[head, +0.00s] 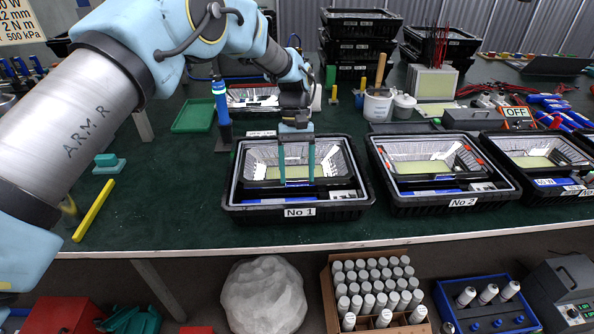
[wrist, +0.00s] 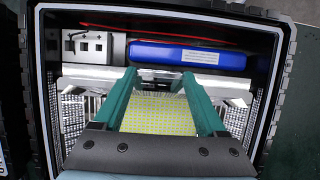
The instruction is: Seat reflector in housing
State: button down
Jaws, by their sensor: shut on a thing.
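My gripper (head: 297,178) reaches straight down into the black housing labelled No 1 (head: 250,213). The silver faceted reflector (head: 262,156) lies within that housing's walls, around a yellow-green panel (head: 298,172). In the wrist view, my two teal fingers (wrist: 158,80) stand apart with the yellow gridded panel (wrist: 158,112) showing between them. The reflector's faceted sides (wrist: 72,115) show left and right of the fingers, which are closed on it. The exact grip contact is hidden, and I cannot tell whether the reflector is fully down.
A blue block (wrist: 187,56), a grey bracket (wrist: 88,45) and a red cable (wrist: 160,28) lie along one housing end. Housing No 2 (head: 440,208) stands close on the right.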

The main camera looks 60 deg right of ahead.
jog(key=shift+f, duration=0.15)
grip_release()
jog(key=b+v, duration=0.3)
jog(key=v, duration=0.7)
jog(key=shift+r, duration=0.35)
jog(key=shift+w+d, duration=0.1)
